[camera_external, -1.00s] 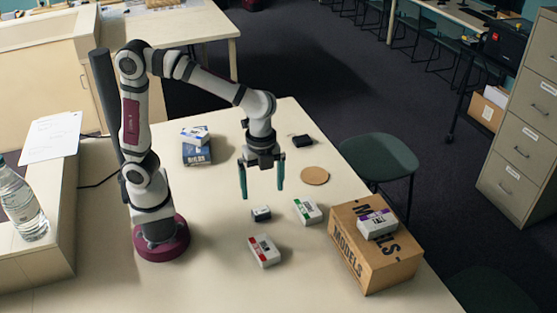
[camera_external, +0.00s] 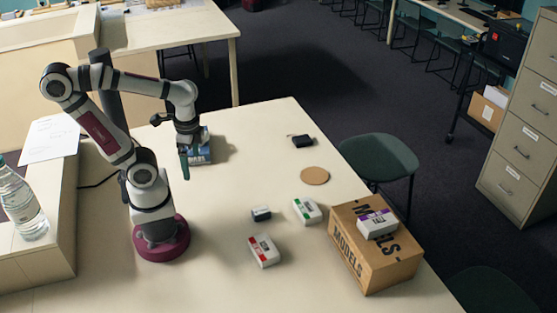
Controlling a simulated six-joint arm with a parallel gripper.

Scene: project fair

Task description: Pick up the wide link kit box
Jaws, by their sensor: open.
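Several small white kit boxes are in view, and their print is too small to tell which one is the wide link kit box. One with a red label (camera_external: 264,251) and one with a green label (camera_external: 307,211) lie on the table. One with a purple label (camera_external: 377,224) lies on the brown MODELS carton (camera_external: 348,262). My gripper (camera_external: 188,166) is open, pointing down at the dark blue box (camera_external: 201,154) at the back left. It hides part of that box and the small white and blue box on top. I cannot tell whether it touches either.
A small dark grey and white block (camera_external: 261,214) sits mid-table. A round cork disc (camera_external: 314,176) and a black object (camera_external: 302,141) lie further back. A water bottle (camera_external: 22,205) stands on the left ledge. The table's front left is clear.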

